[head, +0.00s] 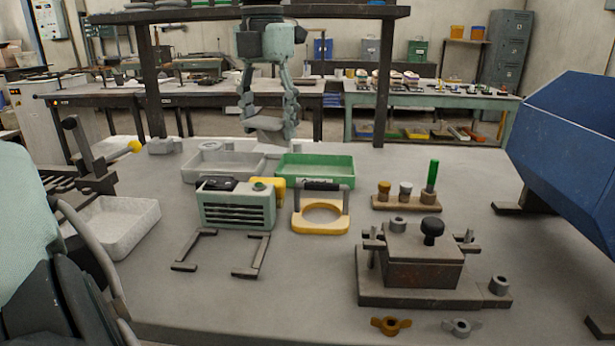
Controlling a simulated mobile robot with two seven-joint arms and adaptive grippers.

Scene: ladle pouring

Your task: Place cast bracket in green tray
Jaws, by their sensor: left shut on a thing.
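The green tray (318,180) stands at the back middle of the grey table, and its visible inside looks empty. My left gripper (85,295) is at the lower left edge, dark and partly cut off by the frame. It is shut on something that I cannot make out. It is well to the left of and nearer than the green tray. I cannot clearly pick out the cast bracket. My right gripper is not in view.
A grey tray (222,170) stands left of the green one, and a pale tray (118,228) near my left gripper. A vented box (238,208) and a yellow ring frame (320,226) stand before the green tray. A rusty block fixture (422,272) and blue bin (565,140) are right.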

